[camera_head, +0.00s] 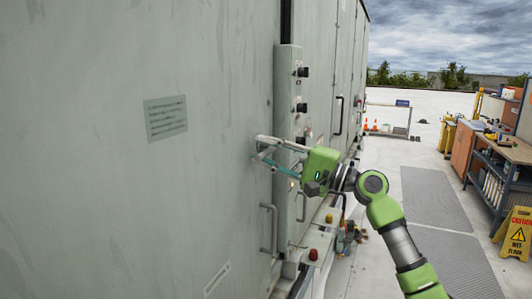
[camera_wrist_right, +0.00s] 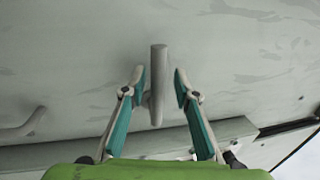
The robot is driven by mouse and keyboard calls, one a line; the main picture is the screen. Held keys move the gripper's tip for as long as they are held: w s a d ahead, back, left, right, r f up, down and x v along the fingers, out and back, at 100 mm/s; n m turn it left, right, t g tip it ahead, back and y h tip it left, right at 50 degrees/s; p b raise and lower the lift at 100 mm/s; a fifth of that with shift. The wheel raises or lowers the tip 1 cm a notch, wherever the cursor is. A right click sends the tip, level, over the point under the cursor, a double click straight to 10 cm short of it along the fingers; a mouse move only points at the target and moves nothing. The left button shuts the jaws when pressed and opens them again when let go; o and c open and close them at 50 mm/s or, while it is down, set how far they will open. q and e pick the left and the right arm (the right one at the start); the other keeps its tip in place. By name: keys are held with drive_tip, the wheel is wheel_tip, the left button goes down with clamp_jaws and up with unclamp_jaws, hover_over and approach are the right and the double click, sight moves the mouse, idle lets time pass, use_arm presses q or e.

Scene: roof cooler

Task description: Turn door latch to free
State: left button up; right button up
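The door latch (camera_wrist_right: 158,85) is a grey bar on the pale green cabinet door, seen in the right wrist view. It stands upright in that picture, between the two fingers of my right gripper (camera_wrist_right: 155,88). The fingers are open, one on each side of the bar, with a visible gap on the right; the left tip is close to it, and I cannot tell whether it touches. In the head view my right gripper (camera_head: 262,150) is up against the cabinet door (camera_head: 100,180), and the latch is not clearly visible there. My left gripper is not in view.
A grey pull handle (camera_head: 271,228) is on the door below my gripper. A narrow panel with black knobs (camera_head: 302,72) stands to the right. A workbench (camera_head: 500,150) and a yellow caution sign (camera_head: 515,235) are at the far right. The walkway between is mostly clear.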

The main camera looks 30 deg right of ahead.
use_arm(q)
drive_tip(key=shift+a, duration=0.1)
use_arm(e)
drive_tip(key=shift+s+d+f, duration=0.1)
drive_tip(key=shift+s+d, duration=0.05)
drive_tip(key=v, duration=1.1)
drive_tip(key=shift+s, duration=0.25)
drive_tip(key=shift+d, duration=0.15)
drive_tip(key=shift+f, duration=0.1)
